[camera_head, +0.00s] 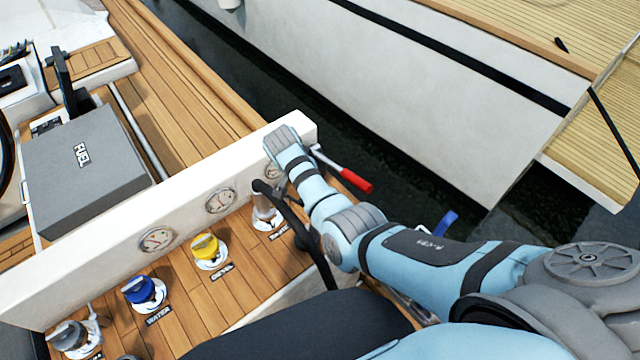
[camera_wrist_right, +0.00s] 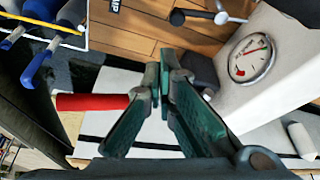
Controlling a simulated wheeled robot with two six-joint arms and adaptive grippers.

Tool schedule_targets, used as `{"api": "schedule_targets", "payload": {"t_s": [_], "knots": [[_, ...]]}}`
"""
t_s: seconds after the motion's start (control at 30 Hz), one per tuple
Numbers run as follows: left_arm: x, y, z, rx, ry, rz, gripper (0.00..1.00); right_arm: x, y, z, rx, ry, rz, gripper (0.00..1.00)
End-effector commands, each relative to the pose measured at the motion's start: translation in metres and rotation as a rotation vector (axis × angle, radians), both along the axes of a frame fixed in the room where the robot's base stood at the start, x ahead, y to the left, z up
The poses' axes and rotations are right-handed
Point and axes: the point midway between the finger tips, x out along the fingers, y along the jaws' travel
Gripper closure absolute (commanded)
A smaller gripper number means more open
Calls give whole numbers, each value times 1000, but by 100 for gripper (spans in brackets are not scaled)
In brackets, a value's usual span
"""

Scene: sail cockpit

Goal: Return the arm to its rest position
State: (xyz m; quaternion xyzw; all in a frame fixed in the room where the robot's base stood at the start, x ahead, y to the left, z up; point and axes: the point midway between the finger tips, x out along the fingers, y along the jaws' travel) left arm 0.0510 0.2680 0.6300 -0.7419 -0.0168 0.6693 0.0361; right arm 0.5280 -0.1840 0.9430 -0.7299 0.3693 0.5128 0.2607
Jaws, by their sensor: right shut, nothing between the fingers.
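My right arm comes in from the right in the head view, pale blue with grey joints, its wrist over the end of the white panel (camera_head: 120,240). My right gripper (camera_wrist_right: 160,78) shows green-padded fingers in the wrist view, with the tips together and nothing between them. Its fingers cannot be made out in the head view. A lever with a red handle (camera_head: 356,181) lies just right of my wrist; the red handle (camera_wrist_right: 92,102) also shows left of the fingers in the wrist view. My left gripper is not in view.
Round gauges (camera_head: 157,239) line the panel. Below it, blue (camera_head: 143,291) and yellow (camera_head: 208,248) caps stand on the wooden deck. A grey FUEL box (camera_head: 85,165) is at left. Dark water separates this deck from a white hull (camera_head: 400,80). A blue handle (camera_head: 446,222) is beside my arm.

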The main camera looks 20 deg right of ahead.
Motion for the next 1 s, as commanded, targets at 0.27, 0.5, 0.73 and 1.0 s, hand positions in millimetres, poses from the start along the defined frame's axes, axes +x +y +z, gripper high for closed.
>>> {"api": "schedule_targets", "payload": {"t_s": [0.27,0.5,0.73,1.0], "knots": [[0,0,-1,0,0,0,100,0,6,6,0,1,8,100],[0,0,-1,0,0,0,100,0,6,6,1,1,7,100],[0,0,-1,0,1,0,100,-20,-6,-12,9,16,42,100],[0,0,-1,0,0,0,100,-155,-58,-58,2,61,376,100]]}}
